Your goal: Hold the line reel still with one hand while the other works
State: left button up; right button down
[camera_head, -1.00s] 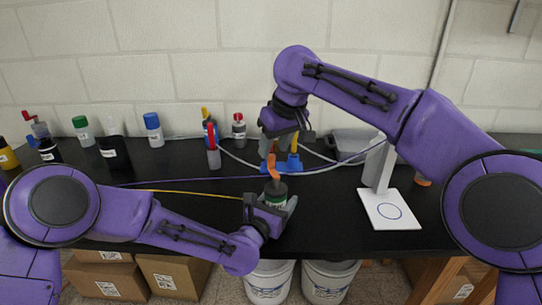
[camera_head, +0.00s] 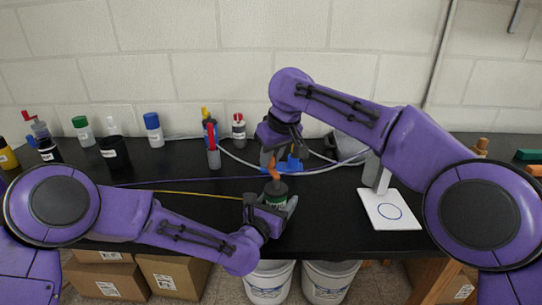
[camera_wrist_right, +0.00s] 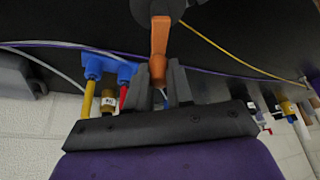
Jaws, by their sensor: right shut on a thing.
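My right gripper (camera_head: 272,160) is above the reel, shut on the orange handle. In the right wrist view the handle (camera_wrist_right: 160,40) runs down between the right fingers (camera_wrist_right: 161,75), and the reel top (camera_wrist_right: 162,8) shows beyond.
A blue holder (camera_head: 293,164) stands behind the right gripper. A white stand (camera_head: 390,210) with a blue circle is to the right. Several bottles and a black cup (camera_head: 114,153) are at the back left. Purple and yellow cables (camera_head: 190,193) cross the bench.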

aim_at(274, 172)
jog(key=shift+a, duration=0.1)
jog(key=shift+s+a+n+g+y, duration=0.3)
jog(key=shift+n+g, duration=0.1)
jog(key=shift+n, duration=0.85)
jog(key=shift+s+a+n+g+y, duration=0.3)
jog(key=shift+n+g, duration=0.1)
jog(key=shift+n, duration=0.9)
jog(key=shift+s+a+n+g+y, duration=0.2)
jog(key=shift+n+g+y, duration=0.15)
jog(key=shift+n, duration=0.9)
jog(key=c, duration=1)
grip_release()
jog(key=v, duration=0.7)
jog(key=shift+r, duration=0.3)
